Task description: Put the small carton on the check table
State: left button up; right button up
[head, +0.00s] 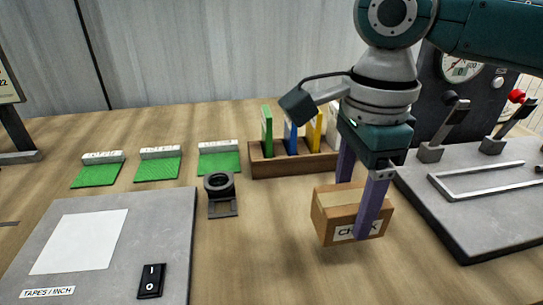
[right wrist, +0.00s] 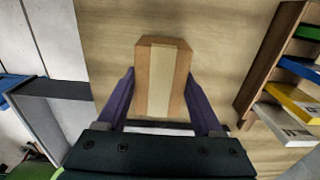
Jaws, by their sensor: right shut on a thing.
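The small carton (head: 335,213) is a brown box with a paler tape strip on top and a white label on its front, partly covered by a finger. It is upright over the wooden tabletop (head: 270,270); I cannot tell whether it touches the wood. My right gripper (head: 354,208) points down, with its purple fingers shut on opposite sides of the carton. In the right wrist view the carton (right wrist: 166,75) sits between both fingers. My left gripper is not in view.
A wooden rack (head: 262,163) with coloured cards stands behind the carton. A grey plate with a metal frame (head: 480,190) is on the right. A black magnifier-like stand (head: 221,194) and a grey panel with a switch (head: 151,281) are on the left. Green pads (head: 158,168) lie behind.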

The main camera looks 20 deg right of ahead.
aim_at(346, 224)
notch_tip(346, 224, down, 4)
jog(key=shift+f+b, duration=0.2)
jog(key=shift+b, duration=0.35)
jog(key=shift+f, duration=0.1)
jog(key=shift+f, duration=0.15)
jog(key=o, duration=1.4)
